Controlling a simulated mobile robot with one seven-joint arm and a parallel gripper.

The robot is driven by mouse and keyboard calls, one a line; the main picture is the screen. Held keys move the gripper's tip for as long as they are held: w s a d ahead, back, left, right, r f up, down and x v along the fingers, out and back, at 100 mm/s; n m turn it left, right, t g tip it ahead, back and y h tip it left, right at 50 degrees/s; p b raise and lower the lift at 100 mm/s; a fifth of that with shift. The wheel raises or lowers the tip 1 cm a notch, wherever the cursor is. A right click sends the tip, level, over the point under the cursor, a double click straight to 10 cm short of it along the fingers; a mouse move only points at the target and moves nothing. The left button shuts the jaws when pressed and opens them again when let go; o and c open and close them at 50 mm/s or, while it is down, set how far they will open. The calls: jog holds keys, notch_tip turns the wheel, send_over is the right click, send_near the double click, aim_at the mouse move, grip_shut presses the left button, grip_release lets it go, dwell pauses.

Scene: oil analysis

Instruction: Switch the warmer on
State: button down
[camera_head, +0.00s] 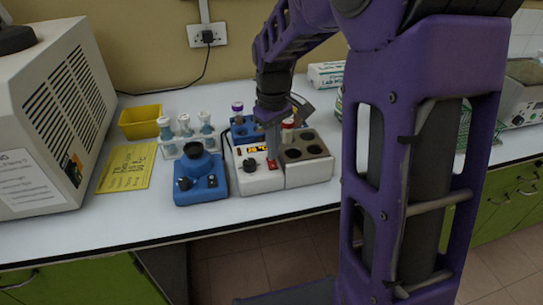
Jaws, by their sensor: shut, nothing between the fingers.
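The warmer (262,181) is a white box on the bench, joined on its right to a grey-brown block (313,176) with several round dark wells. Its front panel has a black knob (243,165), a lit orange display (256,150) and a small red switch (272,164). My gripper (272,152) points down over the panel, shut and empty, its tips just above the red switch. I cannot tell whether they touch it. The gripper hides part of the display and the panel behind it.
A blue mixer (201,184) stands close left of the warmer. A rack of white-capped bottles (188,135), a yellow tray (141,122) and a yellow sheet (127,168) lie farther left. A blue rack (240,131) with a purple-capped vial stands behind. The bench front is clear.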

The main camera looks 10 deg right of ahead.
jog(key=shift+r+p, duration=1.7)
jog(key=shift+r, duration=0.6)
